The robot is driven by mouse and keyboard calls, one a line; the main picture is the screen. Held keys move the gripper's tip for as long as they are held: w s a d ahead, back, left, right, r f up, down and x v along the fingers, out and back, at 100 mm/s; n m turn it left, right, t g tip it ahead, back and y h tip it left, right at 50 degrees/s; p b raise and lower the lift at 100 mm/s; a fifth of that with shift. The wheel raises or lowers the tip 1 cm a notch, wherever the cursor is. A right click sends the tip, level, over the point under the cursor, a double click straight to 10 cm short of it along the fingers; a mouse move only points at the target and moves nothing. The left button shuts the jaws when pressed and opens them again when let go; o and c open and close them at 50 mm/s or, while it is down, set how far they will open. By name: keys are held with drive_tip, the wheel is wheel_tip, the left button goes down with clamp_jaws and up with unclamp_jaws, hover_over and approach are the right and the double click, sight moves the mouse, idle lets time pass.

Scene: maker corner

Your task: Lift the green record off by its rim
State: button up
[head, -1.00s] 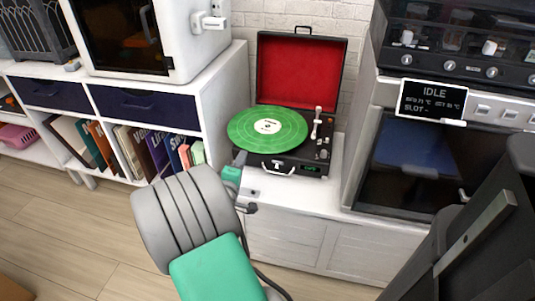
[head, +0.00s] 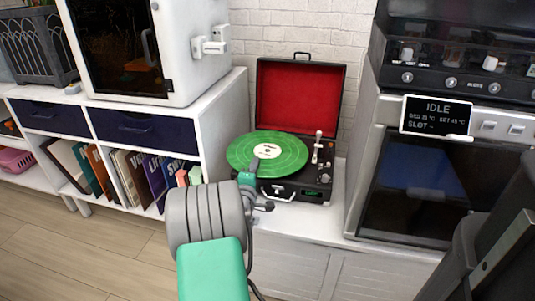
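The green record (head: 285,146), with a pale label, lies flat on the record player (head: 314,183), a black case with its red-lined lid (head: 301,99) standing open behind. The tonearm (head: 317,148) is at the right side of the record, apparently off its grooves.
The player stands on a white cabinet (head: 287,240). A shelf with upright record sleeves (head: 150,175) and a white enclosed machine (head: 150,50) are to the left. A machine with an "IDLE" screen (head: 437,116) stands close on the right.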

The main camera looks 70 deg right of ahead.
drive_tip(key=shift+c, duration=0.5)
clamp_jaws()
idle(0.8)
